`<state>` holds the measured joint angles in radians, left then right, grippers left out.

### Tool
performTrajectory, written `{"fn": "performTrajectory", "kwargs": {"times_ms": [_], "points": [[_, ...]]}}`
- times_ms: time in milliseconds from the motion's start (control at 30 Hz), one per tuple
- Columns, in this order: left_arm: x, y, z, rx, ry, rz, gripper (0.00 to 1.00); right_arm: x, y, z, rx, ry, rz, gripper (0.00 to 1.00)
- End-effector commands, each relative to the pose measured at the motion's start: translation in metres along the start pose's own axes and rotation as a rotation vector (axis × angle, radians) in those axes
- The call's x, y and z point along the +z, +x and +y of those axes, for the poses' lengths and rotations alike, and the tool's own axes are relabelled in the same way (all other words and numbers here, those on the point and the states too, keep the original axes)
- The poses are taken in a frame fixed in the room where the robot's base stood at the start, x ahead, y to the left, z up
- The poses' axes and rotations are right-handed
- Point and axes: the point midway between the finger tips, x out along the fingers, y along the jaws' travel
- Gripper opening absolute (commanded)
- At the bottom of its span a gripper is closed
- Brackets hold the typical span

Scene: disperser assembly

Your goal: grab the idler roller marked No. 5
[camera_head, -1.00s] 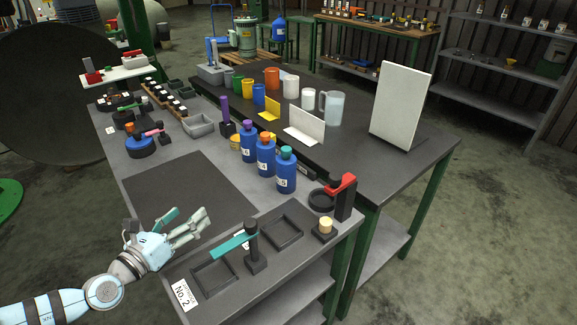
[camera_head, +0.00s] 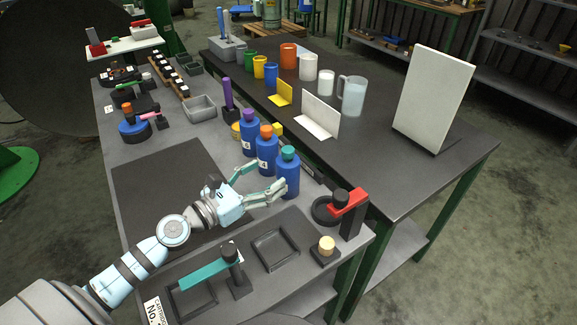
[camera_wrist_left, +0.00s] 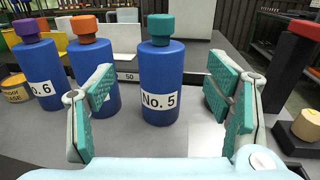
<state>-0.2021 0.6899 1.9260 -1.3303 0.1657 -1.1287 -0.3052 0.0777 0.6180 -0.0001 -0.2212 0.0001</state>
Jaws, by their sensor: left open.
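The thing marked No. 5 looks like a blue bottle (camera_head: 288,182) with a teal cap. It stands upright on the grey bench, nearest in a row of three blue bottles. In the left wrist view the No. 5 bottle (camera_wrist_left: 161,75) stands in the gap between the fingers, its label facing the camera. My left gripper (camera_head: 268,181) is open, its fingers pointing at this bottle from the left. The fingers do not appear closed on it. My right gripper is not in view.
An orange-capped bottle (camera_head: 266,152) and a purple-capped No. 6 bottle (camera_wrist_left: 38,70) stand close beside it. A stand with a red arm (camera_head: 351,207) is at the right. A dark mat (camera_head: 165,185) lies left. A teal-armed stand (camera_head: 235,272) is in front.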

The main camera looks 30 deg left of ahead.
Motion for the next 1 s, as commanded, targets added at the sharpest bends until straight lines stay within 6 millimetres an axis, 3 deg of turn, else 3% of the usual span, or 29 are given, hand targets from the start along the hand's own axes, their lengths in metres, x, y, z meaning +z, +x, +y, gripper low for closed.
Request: {"fn": "performTrajectory", "kwargs": {"times_ms": [33, 233, 400, 667, 1000], "points": [[0.008, 0.01, 0.001, 0.003, -0.004, -0.005, 0.72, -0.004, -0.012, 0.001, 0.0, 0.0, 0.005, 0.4], [0.003, 0.035, -0.001, 0.0, -0.002, 0.0, 0.72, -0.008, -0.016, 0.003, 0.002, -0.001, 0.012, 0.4], [0.002, 0.069, -0.001, -0.001, -0.001, 0.001, 0.72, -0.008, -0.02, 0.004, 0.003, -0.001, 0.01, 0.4], [0.0, 0.077, -0.001, -0.001, 0.003, 0.005, 0.72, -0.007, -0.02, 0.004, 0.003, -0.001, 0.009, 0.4], [0.0, 0.076, -0.001, -0.001, 0.002, 0.004, 0.2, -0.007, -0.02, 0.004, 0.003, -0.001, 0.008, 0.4]]}}
